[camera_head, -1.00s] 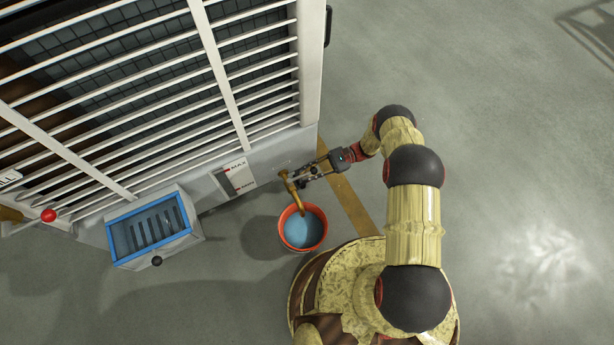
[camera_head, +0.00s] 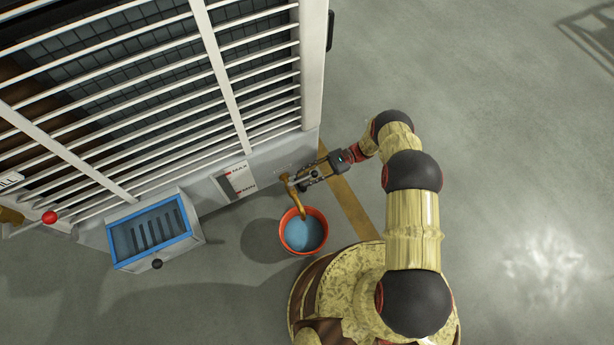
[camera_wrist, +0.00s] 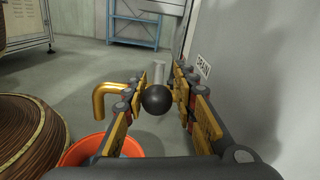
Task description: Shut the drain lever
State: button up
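The drain lever shows in the wrist view as a grey rod (camera_wrist: 159,72) with a black ball knob (camera_wrist: 157,99). My gripper (camera_wrist: 158,92) is open, with one finger on each side of the knob. A small gap shows at the left finger; I cannot tell whether the right finger touches. A brass spout (camera_wrist: 112,90) bends down left of the fingers. In the head view my gripper (camera_head: 298,181) reaches the brass spout (camera_head: 297,205) at the machine's lower corner, partly covering the lever there. A "DRAIN" label (camera_wrist: 203,66) is on the machine wall.
An orange bucket (camera_head: 325,233) holding bluish liquid stands under the spout, close to my base. The grey machine wall (camera_wrist: 245,75) is close on the right in the wrist view. A blue-framed box (camera_head: 150,262) juts out at left. Open floor lies to the right.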

jog(key=v, duration=1.2)
jog(key=shift+f, duration=0.1)
